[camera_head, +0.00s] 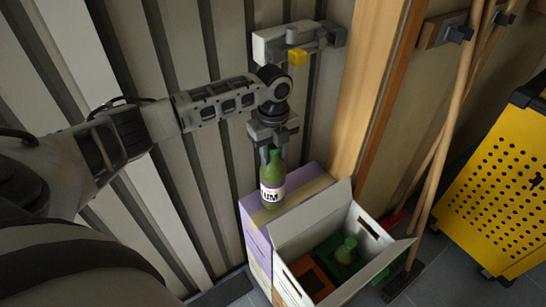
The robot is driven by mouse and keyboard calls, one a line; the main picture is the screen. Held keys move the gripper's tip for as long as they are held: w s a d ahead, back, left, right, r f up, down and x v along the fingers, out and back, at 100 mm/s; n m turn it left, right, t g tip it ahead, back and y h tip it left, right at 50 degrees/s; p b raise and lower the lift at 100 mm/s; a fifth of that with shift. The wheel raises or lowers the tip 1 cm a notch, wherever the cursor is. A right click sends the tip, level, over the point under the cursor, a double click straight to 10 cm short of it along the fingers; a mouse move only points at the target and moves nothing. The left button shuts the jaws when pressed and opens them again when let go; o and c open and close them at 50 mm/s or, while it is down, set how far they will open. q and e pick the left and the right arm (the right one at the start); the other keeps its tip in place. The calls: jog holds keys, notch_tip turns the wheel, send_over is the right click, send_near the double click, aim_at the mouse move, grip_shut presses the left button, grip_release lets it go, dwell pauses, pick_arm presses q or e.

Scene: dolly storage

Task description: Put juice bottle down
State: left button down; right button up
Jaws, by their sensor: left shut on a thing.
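The juice bottle (271,185) is green with a white label bearing dark letters. My left gripper (272,146) is shut on its top and holds it upright. The bottle appears over a closed purple-and-tan box (301,180); I cannot tell whether its base touches the box. An open white crate (300,242) stands just to the right and nearer. Inside the crate is another green bottle (346,250), with an orange-brown item (310,277) to its left. My right gripper is not in view.
A corrugated wall (190,190) runs behind and left of the boxes, with a wall-mounted bracket (295,45) above my gripper. A wooden post (370,85) stands behind. Broom handles (450,130) lean at the right, beside a yellow perforated cabinet (500,185).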

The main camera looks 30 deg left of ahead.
pick_arm(q)
jog(key=shift+f, duration=1.05)
jog(key=c, duration=1)
grip_release()
jog(key=shift+s+f, duration=0.1)
